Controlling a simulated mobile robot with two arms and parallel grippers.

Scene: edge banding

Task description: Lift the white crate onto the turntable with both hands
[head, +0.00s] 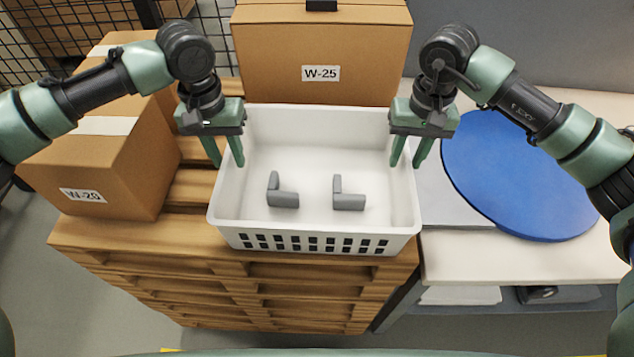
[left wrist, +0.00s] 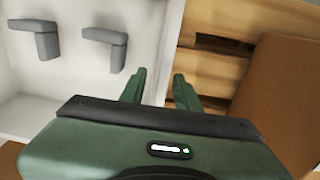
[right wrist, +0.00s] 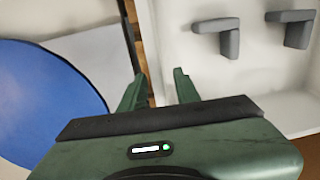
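The white crate (head: 310,225) sits upright on the stacked wooden pallets, with two grey L-shaped brackets (head: 283,197) (head: 348,200) inside. The blue turntable (head: 520,180) lies to its right on a pale bench. My left gripper (head: 226,163) is open at the crate's left wall; in the left wrist view one finger is on the inner side and one on the pallet side of the rim (left wrist: 168,45). My right gripper (head: 408,163) is open at the right wall; its fingers appear on either side of the rim (right wrist: 150,45). Whether the fingers touch the walls cannot be told.
A cardboard box marked W-25 (head: 320,50) stands close behind the crate. Other boxes (head: 100,165) stand at the left on the pallets (head: 230,262). A flat grey plate (head: 450,200) lies on the bench (head: 480,258) between crate and turntable.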

